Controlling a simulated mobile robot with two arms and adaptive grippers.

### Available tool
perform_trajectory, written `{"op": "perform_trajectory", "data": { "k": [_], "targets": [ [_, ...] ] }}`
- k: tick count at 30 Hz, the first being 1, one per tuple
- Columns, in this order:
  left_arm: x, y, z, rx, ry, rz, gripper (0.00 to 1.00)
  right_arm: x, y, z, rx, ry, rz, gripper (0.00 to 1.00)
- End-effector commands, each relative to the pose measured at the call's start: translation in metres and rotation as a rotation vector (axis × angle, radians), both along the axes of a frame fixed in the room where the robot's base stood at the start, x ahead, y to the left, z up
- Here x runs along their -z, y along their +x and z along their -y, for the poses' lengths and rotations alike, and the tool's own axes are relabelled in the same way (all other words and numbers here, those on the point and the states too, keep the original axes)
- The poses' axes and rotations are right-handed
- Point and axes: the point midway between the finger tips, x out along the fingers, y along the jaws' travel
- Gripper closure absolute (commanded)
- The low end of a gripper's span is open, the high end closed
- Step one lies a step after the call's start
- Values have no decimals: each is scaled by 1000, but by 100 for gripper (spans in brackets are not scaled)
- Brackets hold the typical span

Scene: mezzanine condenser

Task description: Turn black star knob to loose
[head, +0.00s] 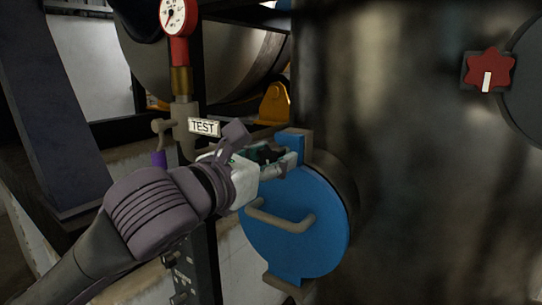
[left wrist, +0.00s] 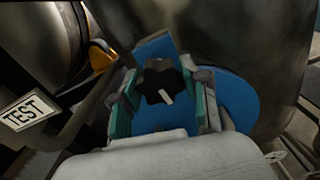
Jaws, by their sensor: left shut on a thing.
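The black star knob (left wrist: 160,82) sits on the upper tab of a round blue cover in the left wrist view, with a white pointer mark slanting toward the lower right. My left gripper (left wrist: 162,92) has its green-padded fingers on both sides of the knob and is shut on it. In the head view my left gripper (head: 280,160) reaches in from the left to the top of the blue cover (head: 300,225). There the knob (head: 268,153) is mostly hidden by the fingers. My right gripper is not in view.
A pipe handle (head: 280,219) sticks out from the blue cover below the gripper. A red star knob (head: 488,70) is at the upper right. A gauge (head: 175,15) and a TEST tag (head: 204,127) stand close on the left.

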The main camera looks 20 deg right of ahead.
Motion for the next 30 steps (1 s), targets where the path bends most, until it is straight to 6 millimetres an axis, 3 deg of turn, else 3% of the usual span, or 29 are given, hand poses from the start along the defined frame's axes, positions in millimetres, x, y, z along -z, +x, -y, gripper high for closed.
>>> {"op": "perform_trajectory", "data": {
  "k": [30],
  "targets": [
    [-1, 0, 0, -1, -575, -734, 89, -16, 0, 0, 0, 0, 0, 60]
  ]
}}
